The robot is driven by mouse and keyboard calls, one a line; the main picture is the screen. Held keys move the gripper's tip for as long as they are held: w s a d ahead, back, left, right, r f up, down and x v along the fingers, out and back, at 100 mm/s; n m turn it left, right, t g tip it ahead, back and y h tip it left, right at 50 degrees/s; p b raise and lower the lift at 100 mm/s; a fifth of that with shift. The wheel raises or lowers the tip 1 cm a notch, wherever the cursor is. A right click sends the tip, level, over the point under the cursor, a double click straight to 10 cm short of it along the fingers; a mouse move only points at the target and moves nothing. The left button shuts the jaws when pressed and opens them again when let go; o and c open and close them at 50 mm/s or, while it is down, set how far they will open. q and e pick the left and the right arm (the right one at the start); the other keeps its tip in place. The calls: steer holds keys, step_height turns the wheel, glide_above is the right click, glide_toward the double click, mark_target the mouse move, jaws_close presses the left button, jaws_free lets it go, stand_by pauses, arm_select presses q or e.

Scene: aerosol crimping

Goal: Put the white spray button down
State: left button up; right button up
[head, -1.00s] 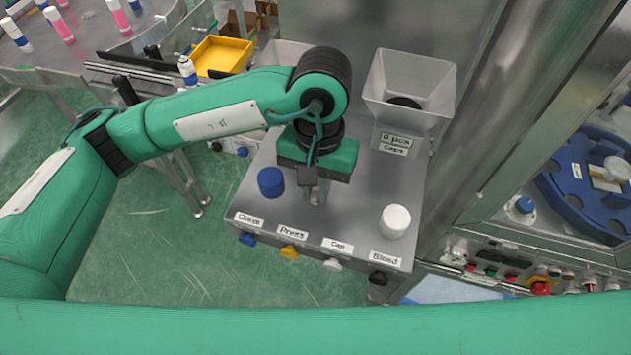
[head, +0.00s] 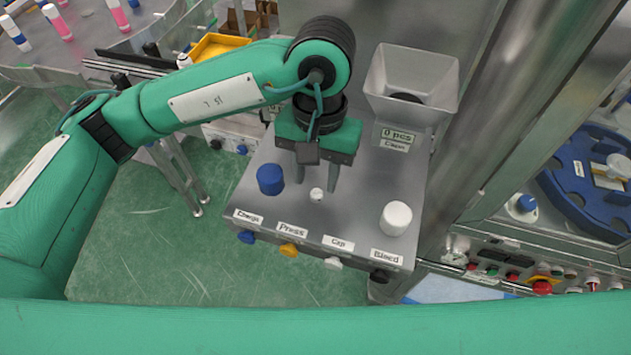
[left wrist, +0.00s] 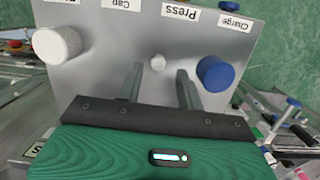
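My right gripper is not in view.
A blue cylinder (head: 270,180) and a larger white cylinder (head: 396,218) stand on the panel near the fingers. Labels and coloured knobs line its front edge.

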arm_select(q)
step_height(320, 180, up, 9)
steer(key=w+b, duration=0.1)
steer(key=b, duration=0.1)
steer(key=shift+w+d, duration=0.15)
steer(key=shift+d, duration=0.05)
stand_by(0.5)
